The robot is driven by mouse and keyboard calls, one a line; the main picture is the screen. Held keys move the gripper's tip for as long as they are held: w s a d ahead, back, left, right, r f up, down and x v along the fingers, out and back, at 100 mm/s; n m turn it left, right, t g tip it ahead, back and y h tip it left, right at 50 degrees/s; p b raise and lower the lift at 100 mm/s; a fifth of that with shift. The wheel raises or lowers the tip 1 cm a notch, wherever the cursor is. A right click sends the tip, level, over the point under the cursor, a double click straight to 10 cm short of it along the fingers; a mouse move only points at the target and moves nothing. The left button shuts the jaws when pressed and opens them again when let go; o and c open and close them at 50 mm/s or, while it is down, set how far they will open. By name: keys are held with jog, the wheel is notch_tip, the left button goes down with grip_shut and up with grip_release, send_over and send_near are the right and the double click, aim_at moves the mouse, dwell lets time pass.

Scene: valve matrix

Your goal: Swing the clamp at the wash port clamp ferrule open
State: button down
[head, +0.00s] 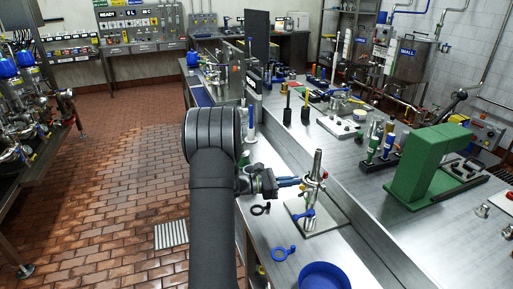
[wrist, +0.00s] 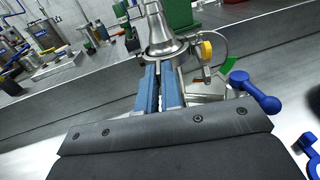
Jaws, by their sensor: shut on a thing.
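The wash port (head: 317,165) is an upright steel pipe with a conical ferrule on a square plate, right of centre in the head view. It also shows at the top of the wrist view (wrist: 163,38). My gripper (head: 297,181) reaches it from the left, with its blue fingers level with the joint under the cone. In the wrist view my gripper (wrist: 158,68) is shut, with its fingertips at the base of the cone. The clamp part between the fingers is mostly hidden, and I cannot tell how far the clamp is open.
A blue ball-ended lever (wrist: 256,92) sticks out low on the stand. A yellow tag (wrist: 206,49) hangs beside the cone. A green block (head: 432,165) stands to the right.

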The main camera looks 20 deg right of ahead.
jog(key=s+d+r+m+t+y, duration=0.1)
jog(key=s+r+m+t+y, duration=0.3)
jog(key=r+m+y, duration=0.35)
jog(key=s+d+r+m+t+y, duration=0.1)
jog(key=s+r+m+t+y, duration=0.3)
jog(key=m+y, duration=0.5)
jog(key=w+f+y, duration=0.1)
jog(key=w+f, duration=0.3)
jog(key=f, duration=0.5)
jog(key=shift+n, duration=0.45)
jog(key=shift+w+a+f+m+h, duration=0.1)
jog(key=shift+w+a+m+h, duration=0.3)
jog(key=shift+m, duration=0.3)
jog(key=shift+w+a+m+h, duration=0.1)
jog(key=shift+w+a+m, duration=0.3)
jog(key=shift+w, duration=0.3)
jog(key=shift+w+a+m+h, duration=0.15)
jog(key=shift+w+m, duration=0.4)
jog(key=shift+w, duration=0.1)
jog(key=shift+w+a+m+h, duration=0.1)
jog(key=shift+w+a+m, duration=0.3)
jog(key=shift+w, duration=0.3)
jog(key=shift+w+d, duration=0.1)
jog(key=shift+w, duration=0.05)
